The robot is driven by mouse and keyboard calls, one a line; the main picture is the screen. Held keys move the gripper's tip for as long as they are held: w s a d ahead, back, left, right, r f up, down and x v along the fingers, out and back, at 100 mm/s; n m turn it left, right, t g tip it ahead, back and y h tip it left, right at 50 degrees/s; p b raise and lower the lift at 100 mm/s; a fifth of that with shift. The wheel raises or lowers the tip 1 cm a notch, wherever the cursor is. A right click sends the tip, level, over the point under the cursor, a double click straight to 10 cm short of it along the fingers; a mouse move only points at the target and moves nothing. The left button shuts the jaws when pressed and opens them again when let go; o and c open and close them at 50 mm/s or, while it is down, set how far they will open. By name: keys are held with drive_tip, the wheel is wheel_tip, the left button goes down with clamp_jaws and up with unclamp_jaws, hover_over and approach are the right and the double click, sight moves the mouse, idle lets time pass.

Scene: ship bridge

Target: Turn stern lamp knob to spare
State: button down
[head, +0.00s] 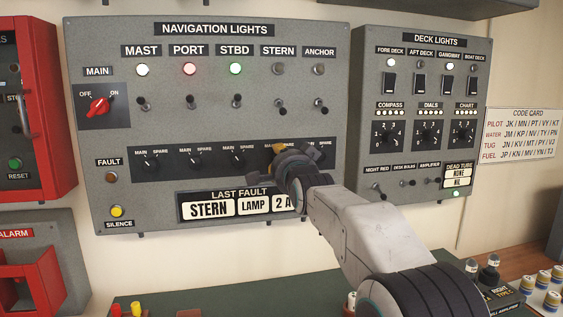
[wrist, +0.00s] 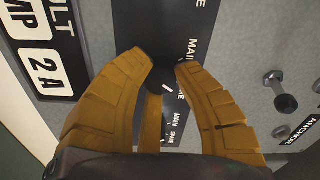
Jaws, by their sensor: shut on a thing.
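The stern lamp knob (wrist: 166,76) is a small dark knob on the black MAIN/SPARE strip (head: 207,157) of the navigation lights panel. In the wrist view it sits between the tips of my yellow-brown fingers. My gripper (wrist: 164,66) is shut on it. In the head view my gripper (head: 281,153) covers the knob below the STERN column.
The MAST, PORT and STBD lamps are lit; the STERN lamp (head: 278,69) is dark. The LAST FAULT display (head: 240,205) reads STERN LAMP. Neighbouring toggles, such as the anchor toggle (wrist: 281,92), stick out near my gripper. The deck lights panel (head: 425,110) stands to the right.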

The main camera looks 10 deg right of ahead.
idle(0.4)
drive_tip(key=c, duration=0.9)
unclamp_jaws()
drive_tip(key=shift+a, duration=0.1)
drive_tip(key=s, duration=1.2)
